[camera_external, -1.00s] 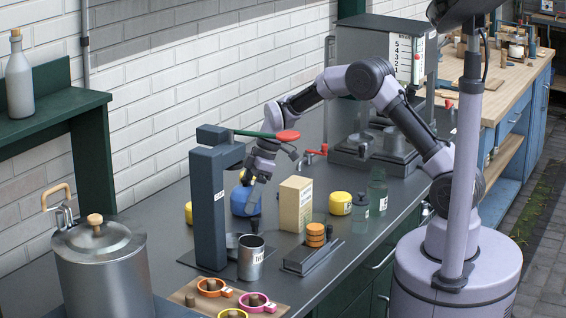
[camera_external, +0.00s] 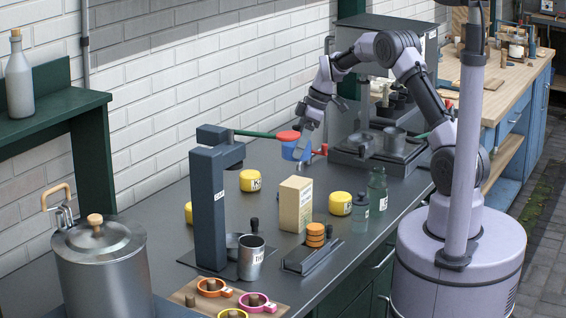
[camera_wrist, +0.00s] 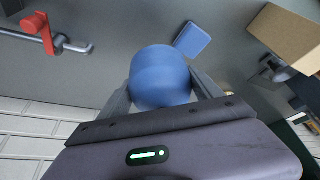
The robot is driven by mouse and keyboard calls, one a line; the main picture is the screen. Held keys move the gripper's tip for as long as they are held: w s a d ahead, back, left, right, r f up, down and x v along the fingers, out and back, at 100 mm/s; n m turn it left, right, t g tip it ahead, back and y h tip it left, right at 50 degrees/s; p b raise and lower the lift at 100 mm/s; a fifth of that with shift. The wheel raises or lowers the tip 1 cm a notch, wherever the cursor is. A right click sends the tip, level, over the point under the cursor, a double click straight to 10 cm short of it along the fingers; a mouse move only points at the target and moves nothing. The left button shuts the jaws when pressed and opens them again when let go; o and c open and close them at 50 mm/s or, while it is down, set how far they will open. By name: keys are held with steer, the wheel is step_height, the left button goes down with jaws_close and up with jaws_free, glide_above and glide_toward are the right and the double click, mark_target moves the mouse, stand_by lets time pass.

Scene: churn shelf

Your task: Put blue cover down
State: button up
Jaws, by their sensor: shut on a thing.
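The blue cover (camera_external: 293,151) is in my gripper (camera_external: 304,146), over the back part of the counter, right of the red-ended lever. In the wrist view the cover (camera_wrist: 160,75) is a round blue cup shape between the two fingers of my gripper (camera_wrist: 160,92), which are shut on it. A flat blue square (camera_wrist: 192,40) lies on the grey counter just beyond the cover in that view. I cannot tell whether the cover touches the counter. A yellow tin (camera_external: 250,181) stands uncovered behind the dark press.
The dark press (camera_external: 208,205) has a lever with a red end (camera_external: 288,135) close to my gripper. A red-handled tap (camera_wrist: 38,30) is left in the wrist view. A tan box (camera_external: 295,204), another yellow tin (camera_external: 340,203) and a green bottle (camera_external: 377,188) stand nearer the front.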

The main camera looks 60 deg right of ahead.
glide_above(316, 183)
steer(key=shift+m, duration=0.4)
step_height(316, 183, down, 10)
steer(key=b, duration=0.3)
steer(key=shift+f, duration=0.1)
steer(key=o, duration=0.9)
steer(key=shift+f+b, duration=0.1)
steer(key=shift+b, duration=0.2)
steer(key=o, duration=0.5)
steer(key=shift+w, duration=0.1)
